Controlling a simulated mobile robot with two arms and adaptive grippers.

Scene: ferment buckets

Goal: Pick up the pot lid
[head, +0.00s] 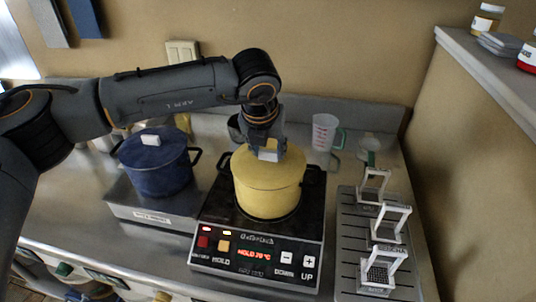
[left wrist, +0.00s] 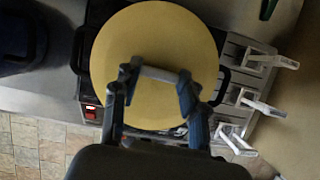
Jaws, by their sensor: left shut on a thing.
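The yellow pot (head: 268,202) stands on the hot plate with its round yellow pot lid (head: 243,163) on top. I see no clear gap between lid and pot. In the left wrist view the lid (left wrist: 150,35) is a large yellow disc with a pale grey bar handle (left wrist: 158,72) across it. My left gripper (head: 268,150) points down over the lid and is shut on this handle; its fingers (left wrist: 158,85) are at either end of the bar. The gripper hides part of the lid's top. My right gripper is not in view.
A blue lidded pot (head: 156,165) stands on another plate to the left. The hot plate's control panel (head: 255,258) faces front. A measuring jug (head: 324,132) stands behind right. White frames (head: 391,222) stand on a dark ribbed tray (head: 348,240) at right.

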